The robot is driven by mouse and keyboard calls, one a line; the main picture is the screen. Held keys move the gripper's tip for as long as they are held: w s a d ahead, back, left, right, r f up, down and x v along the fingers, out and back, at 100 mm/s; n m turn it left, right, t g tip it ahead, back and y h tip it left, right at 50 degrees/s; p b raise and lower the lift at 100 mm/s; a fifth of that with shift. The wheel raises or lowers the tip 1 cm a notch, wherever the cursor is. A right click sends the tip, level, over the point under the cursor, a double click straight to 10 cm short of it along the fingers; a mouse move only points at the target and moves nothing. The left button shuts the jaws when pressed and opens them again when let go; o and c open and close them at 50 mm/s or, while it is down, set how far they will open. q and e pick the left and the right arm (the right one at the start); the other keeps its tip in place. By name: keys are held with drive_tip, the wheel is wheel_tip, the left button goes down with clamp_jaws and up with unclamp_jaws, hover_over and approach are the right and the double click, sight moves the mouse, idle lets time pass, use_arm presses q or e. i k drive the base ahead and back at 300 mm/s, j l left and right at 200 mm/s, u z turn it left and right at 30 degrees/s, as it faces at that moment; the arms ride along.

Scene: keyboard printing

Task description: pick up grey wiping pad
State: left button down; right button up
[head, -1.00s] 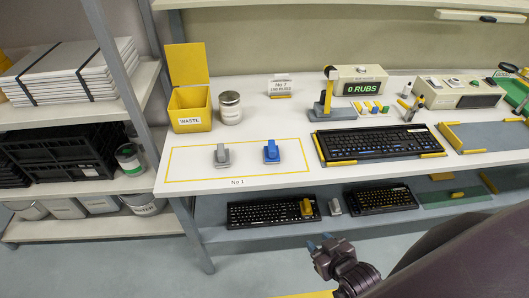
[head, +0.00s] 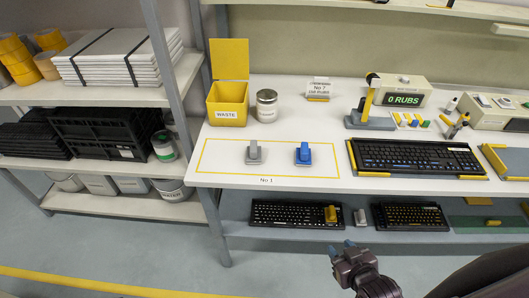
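The grey wiping pad (head: 254,153) sits upright on the white table inside the yellow-outlined area marked No 1. A blue pad (head: 303,154) of like shape stands to its right in the same outline. My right gripper (head: 349,246) is low in front of the table, below the lower shelf's front edge, well apart from both pads. Its fingers are small and dark here, and I cannot tell how far apart they are. My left gripper is not in view.
Behind the pads stand a yellow waste bin (head: 228,101) and a metal can (head: 267,106). A keyboard (head: 415,157) lies in a yellow-edged holder to the right. A grey post (head: 172,90) stands at left.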

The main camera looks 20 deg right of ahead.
sight(253, 151)
drive_tip(key=j+z, duration=0.1)
drive_tip(key=z, duration=0.25)
drive_tip(key=i+j+z, duration=0.1)
drive_tip(key=z, duration=0.3)
drive_tip(key=i+j+z, duration=0.2)
drive_tip(key=j, duration=0.25)
drive_tip(key=j+z, duration=0.2)
drive_tip(key=j, duration=0.25)
drive_tip(key=j+z, duration=0.1)
drive_tip(key=j, duration=1.15)
